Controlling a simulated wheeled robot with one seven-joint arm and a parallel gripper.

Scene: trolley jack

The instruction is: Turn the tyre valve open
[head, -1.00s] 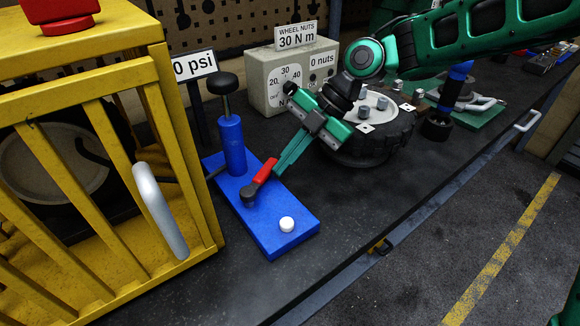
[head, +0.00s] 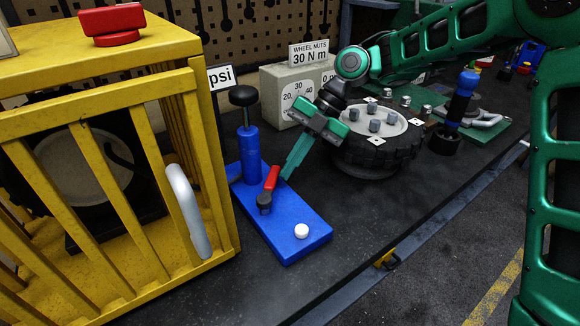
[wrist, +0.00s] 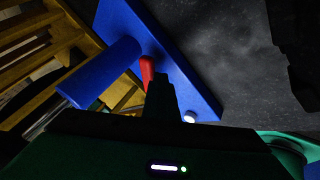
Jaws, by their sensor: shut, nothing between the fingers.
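The blue stand (head: 290,232) lies on the dark bench and carries an upright blue pump cylinder (head: 249,155) with a black knob. A valve lever with a red handle (head: 271,179) sits on a dark pivot on this stand; its handle points to the back. In the wrist view the red handle (wrist: 148,70) shows just beyond my dark fingers. My gripper (head: 287,177) is shut and empty, its fingertips low at the right side of the handle. I cannot tell whether they touch it. A "psi" sign (head: 220,77) is partly hidden by the yellow cage.
The yellow barred cage (head: 120,45) with a tyre inside stands close on the left, its grey handle (head: 188,210) facing the stand. A wheel with nuts (head: 375,150) and a grey torque box (head: 290,85) stand behind my gripper. The bench right of the stand is clear.

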